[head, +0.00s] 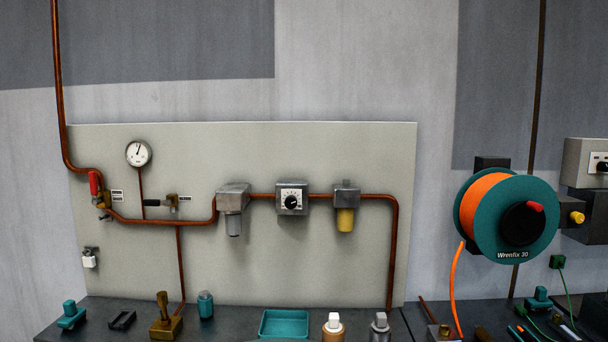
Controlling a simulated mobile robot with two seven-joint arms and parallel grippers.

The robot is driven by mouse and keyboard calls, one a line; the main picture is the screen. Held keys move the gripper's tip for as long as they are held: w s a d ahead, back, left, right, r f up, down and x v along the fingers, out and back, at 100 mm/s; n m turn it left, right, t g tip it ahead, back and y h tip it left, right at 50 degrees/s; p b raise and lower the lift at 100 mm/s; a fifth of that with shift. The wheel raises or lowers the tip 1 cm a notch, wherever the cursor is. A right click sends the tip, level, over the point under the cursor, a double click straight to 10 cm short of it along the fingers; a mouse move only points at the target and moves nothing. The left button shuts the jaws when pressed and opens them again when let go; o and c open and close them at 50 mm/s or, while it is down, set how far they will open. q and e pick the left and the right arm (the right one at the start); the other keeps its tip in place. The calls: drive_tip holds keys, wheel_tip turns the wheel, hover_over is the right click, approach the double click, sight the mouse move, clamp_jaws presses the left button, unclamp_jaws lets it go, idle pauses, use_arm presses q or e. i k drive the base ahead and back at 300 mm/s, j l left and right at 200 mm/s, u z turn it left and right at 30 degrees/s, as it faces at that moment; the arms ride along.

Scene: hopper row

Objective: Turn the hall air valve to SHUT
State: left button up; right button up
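A grey panel (300,150) on the wall carries a copper pipe (397,250) with two lever valves. The left valve has a red handle (94,183) standing upright above its brass body, with a small label (117,195) on its right. The other has a black handle (152,203) lying level and pointing left from its brass body (172,203), with a label (185,199) beside it. The label text is too small to read, so I cannot tell which valve is the hall air one. Neither of my grippers is in view.
A pressure gauge (138,153), a filter (233,198), a black dial (291,202) and a yellow-bowled unit (345,208) sit on the panel. A white tag (89,262) hangs at left. The dark bench below holds a teal tray (284,324). A hose reel (508,220) is at right.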

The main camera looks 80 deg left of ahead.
sight(94, 187)
drive_tip(key=u, duration=3.8)
drive_tip(key=i+j+z, duration=0.1)
drive_tip(key=i+j, duration=0.6)
drive_tip(key=i, duration=0.15)
